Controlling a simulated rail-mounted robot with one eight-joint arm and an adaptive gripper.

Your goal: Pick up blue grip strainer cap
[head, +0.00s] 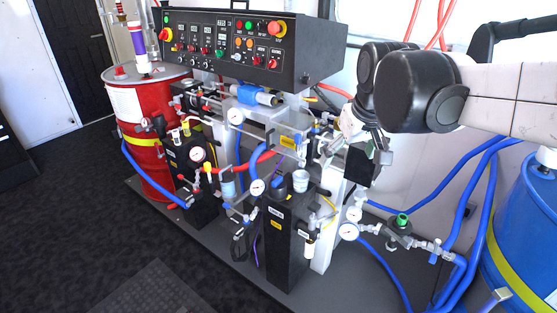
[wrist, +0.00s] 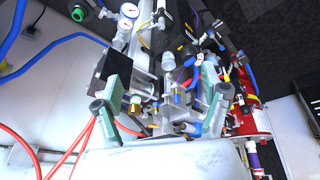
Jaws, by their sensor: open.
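I cannot tell for sure which part is the blue grip strainer cap. A pale blue-grey round cap (head: 300,180) stands on top of the black tank (head: 283,235) in the head view. A similar grey round cap (wrist: 168,62) shows in the wrist view, between my fingers in the picture. A green cap (head: 403,220) sits on the pipe fitting at right; it also shows at the top left of the wrist view (wrist: 77,13). My gripper (head: 364,148) is above and right of the black tank. Its fingers are apart in the wrist view (wrist: 162,78), with nothing seen held between them.
The control panel (head: 240,45) overhangs the skid at the back. Gauges, valves and blue hoses crowd around the tank. A red drum (head: 140,150) stands at left and a blue drum (head: 530,225) at right. Dark floor (head: 70,220) at the left front is clear.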

